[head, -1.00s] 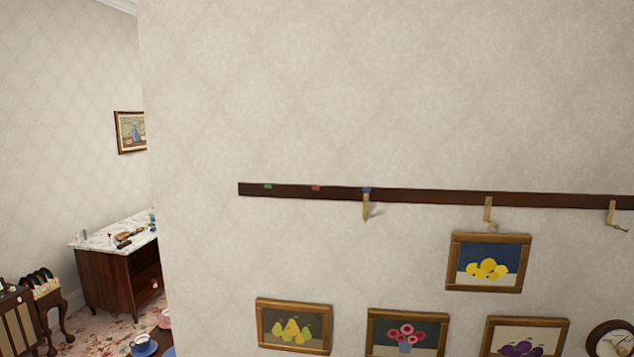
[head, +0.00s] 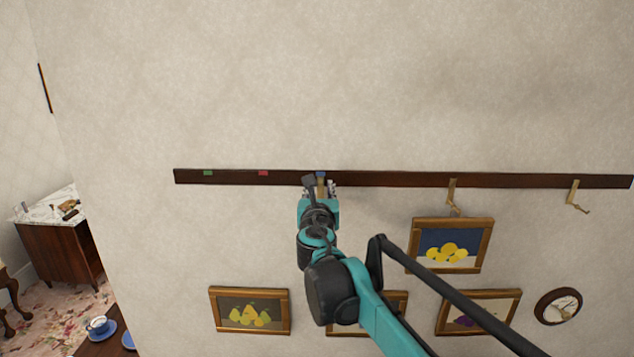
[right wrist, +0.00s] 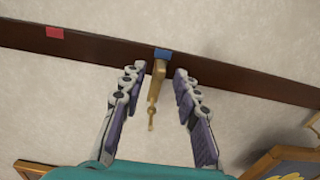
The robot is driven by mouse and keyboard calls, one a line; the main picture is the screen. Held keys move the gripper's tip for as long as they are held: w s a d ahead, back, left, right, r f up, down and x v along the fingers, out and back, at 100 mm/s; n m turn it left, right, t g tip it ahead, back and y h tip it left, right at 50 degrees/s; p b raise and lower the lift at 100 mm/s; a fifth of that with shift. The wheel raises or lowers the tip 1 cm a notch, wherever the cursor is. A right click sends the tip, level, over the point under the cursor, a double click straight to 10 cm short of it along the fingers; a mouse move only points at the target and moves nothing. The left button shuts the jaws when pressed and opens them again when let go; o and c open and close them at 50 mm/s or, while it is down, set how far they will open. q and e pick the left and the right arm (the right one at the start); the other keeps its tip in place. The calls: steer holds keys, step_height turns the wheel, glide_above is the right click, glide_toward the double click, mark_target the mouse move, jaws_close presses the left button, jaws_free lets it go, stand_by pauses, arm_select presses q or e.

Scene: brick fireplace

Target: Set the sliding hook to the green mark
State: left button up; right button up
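The sliding hook (right wrist: 154,95) is a brass hook on the dark wooden rail (head: 400,179). It hangs just below the blue mark (right wrist: 162,54). The green mark (head: 208,173) is near the rail's left end, with the red mark (head: 263,173) between it and the hook. My right gripper (head: 320,187) is raised to the rail at the blue mark and hides most of the hook in the head view. In the right wrist view its fingers (right wrist: 158,78) are open, one on each side of the hook, with gaps showing. My left gripper is not in view.
Two other brass hooks (head: 453,196) and (head: 577,196) hang farther right on the rail. Framed pictures, such as the lemon one (head: 450,245), and a round clock (head: 558,306) hang below. The wall in front of the rail's left part is clear.

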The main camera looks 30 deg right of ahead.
steer(key=shift+x, duration=1.15)
steer(key=shift+s+a+r, duration=0.1)
steer(key=shift+s, duration=0.15)
steer(key=shift+w, duration=0.15)
jaws_close()
steer(key=w+a, duration=0.5)
steer(key=a, duration=0.3)
steer(key=w+a, duration=0.5)
steer(key=a, duration=0.3)
steer(key=w+a, duration=0.5)
steer(key=a, duration=0.3)
steer(key=shift+w+a+b, duration=0.15)
steer(key=shift+a+b, duration=0.25)
steer(key=shift+w+a, duration=0.25)
steer(key=shift+a, duration=0.2)
